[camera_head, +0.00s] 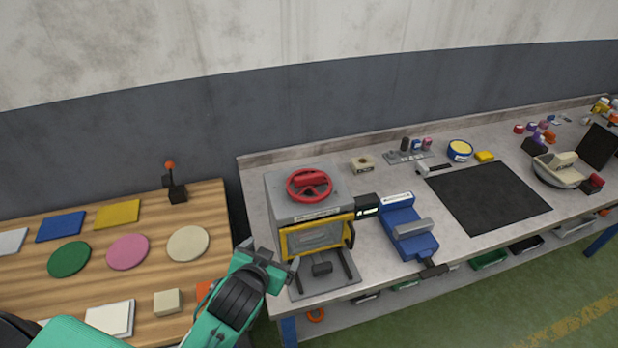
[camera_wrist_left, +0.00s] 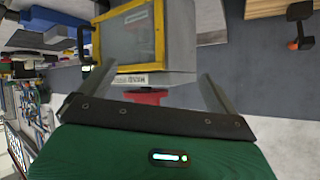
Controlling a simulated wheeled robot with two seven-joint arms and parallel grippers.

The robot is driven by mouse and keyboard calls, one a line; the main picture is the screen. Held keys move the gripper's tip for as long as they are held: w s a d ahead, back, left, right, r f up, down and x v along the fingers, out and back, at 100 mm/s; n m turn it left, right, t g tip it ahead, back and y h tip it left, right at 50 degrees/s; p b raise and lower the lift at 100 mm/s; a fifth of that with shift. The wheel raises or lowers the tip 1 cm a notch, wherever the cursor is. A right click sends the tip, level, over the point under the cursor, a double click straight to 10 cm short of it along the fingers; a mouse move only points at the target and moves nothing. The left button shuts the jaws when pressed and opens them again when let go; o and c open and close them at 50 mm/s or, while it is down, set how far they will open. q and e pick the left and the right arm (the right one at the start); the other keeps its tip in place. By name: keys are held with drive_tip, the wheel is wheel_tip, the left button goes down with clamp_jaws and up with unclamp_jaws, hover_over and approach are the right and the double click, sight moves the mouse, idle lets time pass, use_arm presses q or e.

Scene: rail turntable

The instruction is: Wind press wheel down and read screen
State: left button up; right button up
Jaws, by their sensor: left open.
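The press (camera_head: 305,220) is a grey box with a yellow-framed front window, standing at the left end of the grey bench. Its red wheel (camera_head: 309,184) lies flat on top. My left gripper (camera_head: 290,266) is open and empty, in front of the press's lower left side and apart from the wheel. In the left wrist view the yellow-framed window (camera_wrist_left: 128,35) and part of the red wheel (camera_wrist_left: 148,97) show between the fingers. My right gripper is not in view.
A blue vise (camera_head: 408,232) stands right of the press, and a black mat (camera_head: 487,196) lies beyond it. A wooden table (camera_head: 100,260) with coloured discs and plates is at left. A lever with an orange knob (camera_head: 172,180) stands at its back.

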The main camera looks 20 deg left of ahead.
use_arm(q)
drive_tip(key=w+d+r+m+t+h, duration=0.35)
drive_tip(key=w+d+r+t, duration=0.2)
drive_tip(key=r, duration=0.45)
drive_tip(key=w+d+r+m+t+h, duration=0.3)
drive_tip(key=w+d+r+t+h, duration=0.1)
drive_tip(key=w+r, duration=0.4)
drive_tip(key=s+d+r+m+g+h, duration=0.2)
drive_tip(key=d+r+m+g+h, duration=0.4)
drive_tip(key=d+r+m+h, duration=0.45)
wheel_tip(320, 180, down, 2)
drive_tip(key=d+m+g+h, duration=0.1)
drive_tip(key=m+g+h, duration=0.3)
drive_tip(key=m+g, duration=0.15)
drive_tip(key=m+g+y, duration=0.5)
drive_tip(key=g+y, duration=0.5)
drive_tip(key=y, duration=1.1)
approach(309, 175)
wheel_tip(309, 175, down, 8)
drive_tip(key=p, duration=0.5)
drive_tip(key=shift+s+d+f, duration=0.1)
drive_tip(key=shift+s+f, duration=0.05)
drive_tip(key=shift+f, duration=0.7)
